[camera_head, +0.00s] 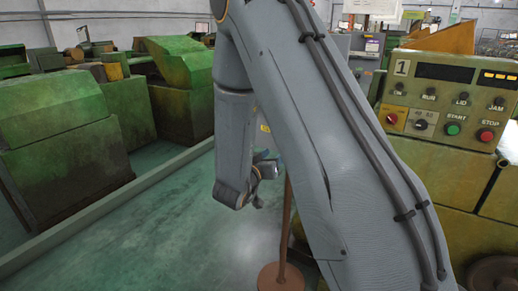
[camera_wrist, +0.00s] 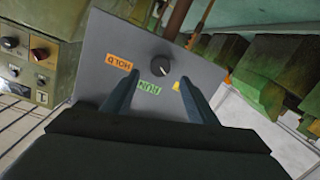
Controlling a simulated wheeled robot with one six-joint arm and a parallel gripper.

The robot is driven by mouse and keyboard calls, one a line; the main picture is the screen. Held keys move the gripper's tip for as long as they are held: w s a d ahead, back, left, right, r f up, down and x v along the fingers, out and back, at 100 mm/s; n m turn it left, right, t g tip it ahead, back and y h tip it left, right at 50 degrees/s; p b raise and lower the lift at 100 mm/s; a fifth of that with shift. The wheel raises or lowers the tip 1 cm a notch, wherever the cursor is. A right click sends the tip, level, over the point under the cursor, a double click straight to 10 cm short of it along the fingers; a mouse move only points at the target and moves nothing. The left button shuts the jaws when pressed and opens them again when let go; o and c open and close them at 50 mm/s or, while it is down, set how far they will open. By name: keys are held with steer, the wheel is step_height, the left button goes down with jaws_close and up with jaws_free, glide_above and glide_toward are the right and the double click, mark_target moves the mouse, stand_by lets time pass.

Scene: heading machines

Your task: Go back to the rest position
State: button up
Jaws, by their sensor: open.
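My arm reaches from the right foreground up and over to the middle of the head view, with its wrist hanging down at the centre. The knob lies beyond and between the fingertips. I cannot tell how far off it is.
Machine 1's control panel (camera_head: 447,100) with START and STOP buttons stands at the right. Green machines (camera_head: 65,140) line the left. A brown post on a round base (camera_head: 281,277) stands behind my arm. The green floor (camera_head: 150,235) is clear left of the arm, beside a low rail (camera_head: 110,204).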

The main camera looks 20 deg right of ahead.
steer(key=s+a+f+n+g+y, duration=0.1)
steer(key=s+a+f+n+y, duration=0.1)
steer(key=a+y, duration=0.4)
steer(key=s+a+f+n+g+y, duration=0.1)
steer(key=s+a+f+n+y, duration=0.15)
steer(key=a+y, duration=0.4)
steer(key=s+a+n+g, duration=0.1)
steer(key=s+g, duration=0.7)
steer(key=s, duration=1.5)
steer(key=shift+a+n+g+y, duration=0.35)
steer(key=shift+n+g, duration=0.05)
steer(key=shift+n, duration=0.25)
steer(key=shift+r, duration=0.1)
